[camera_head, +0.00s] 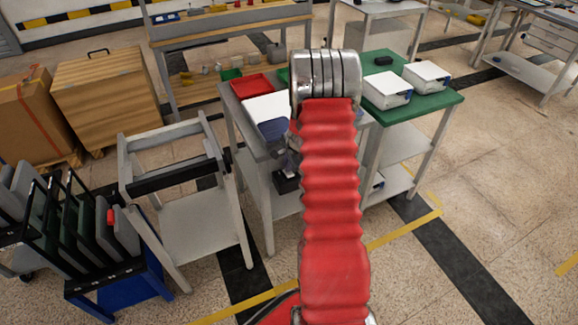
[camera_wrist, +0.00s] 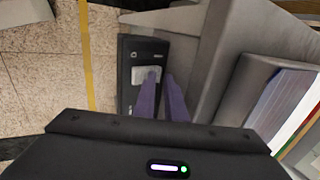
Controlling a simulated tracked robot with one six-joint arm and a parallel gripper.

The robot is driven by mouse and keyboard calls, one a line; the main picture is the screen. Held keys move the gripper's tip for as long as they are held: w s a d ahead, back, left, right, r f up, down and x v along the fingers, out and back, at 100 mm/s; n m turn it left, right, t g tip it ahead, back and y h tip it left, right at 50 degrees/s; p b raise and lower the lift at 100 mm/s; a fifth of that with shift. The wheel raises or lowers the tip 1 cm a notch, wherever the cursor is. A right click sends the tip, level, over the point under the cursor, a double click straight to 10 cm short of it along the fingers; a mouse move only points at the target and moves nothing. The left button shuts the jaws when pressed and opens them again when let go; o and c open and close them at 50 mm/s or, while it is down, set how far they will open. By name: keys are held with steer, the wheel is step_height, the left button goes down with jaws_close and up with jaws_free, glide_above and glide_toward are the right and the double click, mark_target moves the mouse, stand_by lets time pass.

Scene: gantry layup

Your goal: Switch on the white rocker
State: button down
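A black box (camera_wrist: 130,90) with a pale, whitish patch (camera_wrist: 146,74), which looks like the white rocker, is in the wrist view, beyond my fingertips. I cannot tell which way the rocker is tilted. My gripper (camera_wrist: 163,74) points at the box, its two purple fingers a narrow gap apart with nothing between them. The fingers cover part of the box's right side, beside the patch. I cannot tell whether they touch it. In the head view a dark box (camera_head: 286,183) shows low beside the grey table, and my red-sleeved arm hides much around it.
The grey table (camera_head: 232,112) carries a red tray (camera_head: 251,86). A green-topped table (camera_head: 430,103) with white boxes (camera_head: 386,91) adjoins it. A grey frame stand (camera_head: 190,160) and a rack of dark panels (camera_head: 85,220) stand left. Open floor lies in front.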

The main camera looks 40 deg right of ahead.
mark_target(290, 173)
steer(key=shift+d+f, duration=0.1)
steer(key=shift+f, duration=0.3)
steer(key=shift+s+f, duration=0.15)
steer(key=shift+s, duration=0.1)
steer(key=shift+s+a+f, duration=0.2)
steer(key=shift+s+a, duration=0.05)
steer(key=shift+a, duration=0.05)
steer(key=shift+s, duration=0.15)
steer(key=shift+r, duration=0.1)
step_height(290, 173, up, 15)
stand_by(0.8)
steer(key=shift+s, duration=0.1)
stand_by(0.4)
